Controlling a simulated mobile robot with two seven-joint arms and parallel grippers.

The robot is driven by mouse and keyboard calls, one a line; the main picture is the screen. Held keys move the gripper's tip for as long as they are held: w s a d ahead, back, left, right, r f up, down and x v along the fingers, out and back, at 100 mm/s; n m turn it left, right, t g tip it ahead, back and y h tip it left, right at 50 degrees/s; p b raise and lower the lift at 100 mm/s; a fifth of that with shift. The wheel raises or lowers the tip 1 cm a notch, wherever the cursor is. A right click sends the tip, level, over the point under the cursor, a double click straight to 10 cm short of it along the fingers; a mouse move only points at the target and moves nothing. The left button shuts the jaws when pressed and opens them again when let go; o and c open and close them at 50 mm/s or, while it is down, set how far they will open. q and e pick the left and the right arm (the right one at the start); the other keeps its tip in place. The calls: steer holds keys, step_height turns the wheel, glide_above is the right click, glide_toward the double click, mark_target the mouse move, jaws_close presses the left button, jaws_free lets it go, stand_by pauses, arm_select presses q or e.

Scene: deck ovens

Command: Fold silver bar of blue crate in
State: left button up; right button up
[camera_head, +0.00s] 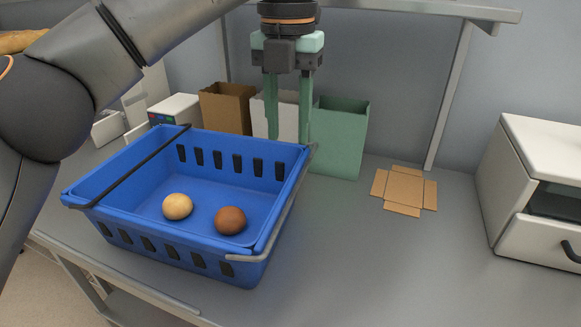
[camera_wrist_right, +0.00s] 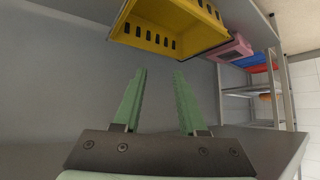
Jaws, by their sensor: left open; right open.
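The blue crate (camera_head: 130,160) stands on the grey counter in the head view. Its silver bar (camera_head: 284,215) runs along the outside of the right rim, with bent ends at the back corner and the front. A dark bar (camera_head: 135,165) spans the crate's left part. My left gripper (camera_head: 288,138) points down, open and empty, over the crate's back right corner close to the silver bar's back end. Whether it touches the crate or bar is unclear. My right gripper (camera_wrist_right: 160,72) is open and empty in the right wrist view; the blue crate is not seen there.
A pale round item (camera_head: 177,206) and a brown one (camera_head: 230,220) lie in the crate. Brown, white and green bags (camera_head: 340,140) stand behind it. A flat cardboard piece (camera_head: 405,190) and a white oven (camera_head: 535,190) are right. A yellow crate (camera_wrist_right: 165,42) is near my right gripper.

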arm_select(q)
steer(key=b, duration=0.2)
glide_above(288, 202)
step_height(288, 202, down, 6)
steer(key=shift+s+r, duration=0.15)
steer(key=shift+r, duration=0.1)
step_height(288, 202, down, 7)
steer(key=shift+r, duration=0.1)
arm_select(e)
steer(key=shift+a+f, duration=0.7)
steer(key=shift+f, duration=0.05)
arm_select(q)
steer(key=shift+c, duration=0.4)
jaws_close()
arm_select(e)
steer(key=shift+w+d, duration=0.1)
steer(key=shift+d, duration=0.05)
